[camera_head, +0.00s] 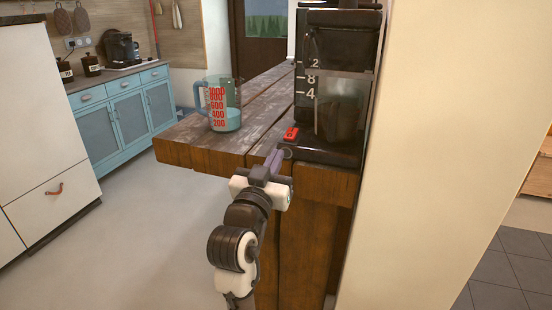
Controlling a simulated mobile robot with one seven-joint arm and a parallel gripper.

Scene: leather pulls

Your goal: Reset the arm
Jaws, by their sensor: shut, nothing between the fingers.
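My arm reaches up from the bottom middle of the head view. My gripper (273,160) is at the front edge of the wooden counter (200,155), just in front of the coffee maker's base. It is shut, with nothing held that I can see. The black coffee maker (335,45) stands at the counter's right end. Its red switch (290,134) is just beyond my fingertips. I cannot tell whether my fingertips touch the coffee maker or the counter edge.
A clear measuring jug (224,105) with red numbers and bluish contents stands left on the counter. A cream wall (460,120) is close on the right. White drawers (50,140) and blue cabinets (125,115) are on the left. The floor (120,240) between is free.

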